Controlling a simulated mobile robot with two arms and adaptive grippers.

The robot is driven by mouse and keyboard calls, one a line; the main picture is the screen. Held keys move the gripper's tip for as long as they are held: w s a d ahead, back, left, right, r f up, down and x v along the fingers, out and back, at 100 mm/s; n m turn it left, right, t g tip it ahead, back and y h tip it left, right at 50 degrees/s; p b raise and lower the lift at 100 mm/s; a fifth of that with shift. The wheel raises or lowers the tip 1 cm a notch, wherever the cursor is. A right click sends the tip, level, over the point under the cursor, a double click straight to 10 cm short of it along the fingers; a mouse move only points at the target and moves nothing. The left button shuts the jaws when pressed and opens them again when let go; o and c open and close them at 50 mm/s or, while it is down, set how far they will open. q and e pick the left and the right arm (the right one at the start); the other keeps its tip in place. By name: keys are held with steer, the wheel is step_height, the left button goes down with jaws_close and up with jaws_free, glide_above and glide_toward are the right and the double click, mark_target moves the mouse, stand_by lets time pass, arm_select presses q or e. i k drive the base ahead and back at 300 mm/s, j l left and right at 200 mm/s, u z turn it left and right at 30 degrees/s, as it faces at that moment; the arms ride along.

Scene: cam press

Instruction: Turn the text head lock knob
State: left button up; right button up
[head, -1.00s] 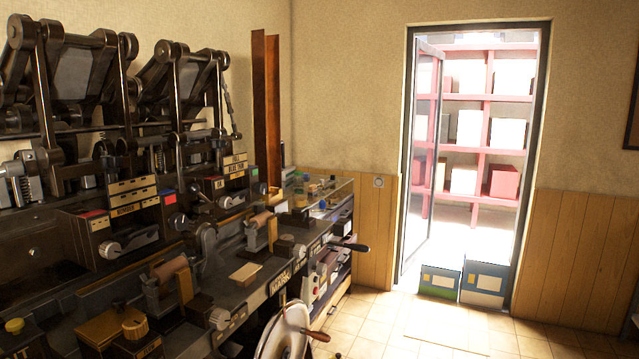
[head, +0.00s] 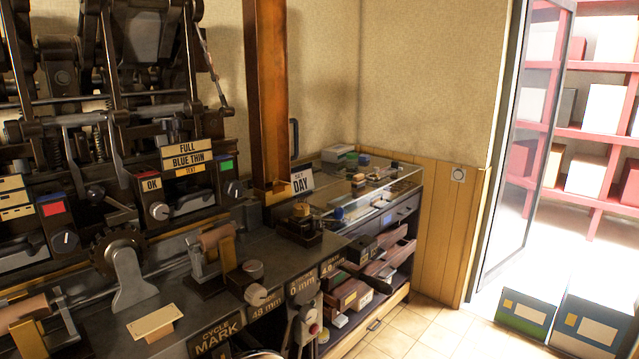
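The press head with the sign reading FULL, BLUE THIN and TEXT (head: 188,158) stands at centre left, in front of the back wall. Below the sign, at its left, is a light round knob (head: 158,211) with a pale lever plate beside it. A second small dial (head: 232,188) sits at the right under a green marker. A red marker with an OK label (head: 151,184) is at the left. I cannot tell which of these is the text head lock knob. Neither of my grippers is in view.
A rust-coloured upright beam (head: 266,95) stands right of the head. A CYCLE MARK sign (head: 218,336) and a gauge knob (head: 257,294) line the bench front. Tiled floor (head: 420,320) lies clear before boxes (head: 525,311) in the doorway.

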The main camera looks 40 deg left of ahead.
mark_target(234, 189)
steer(key=i+u, duration=0.4)
steer(key=i+l+u, duration=0.2)
steer(key=u, duration=0.15)
steer(key=i+l+u, duration=0.25)
steer(key=u, duration=0.15)
steer(key=i, duration=0.1)
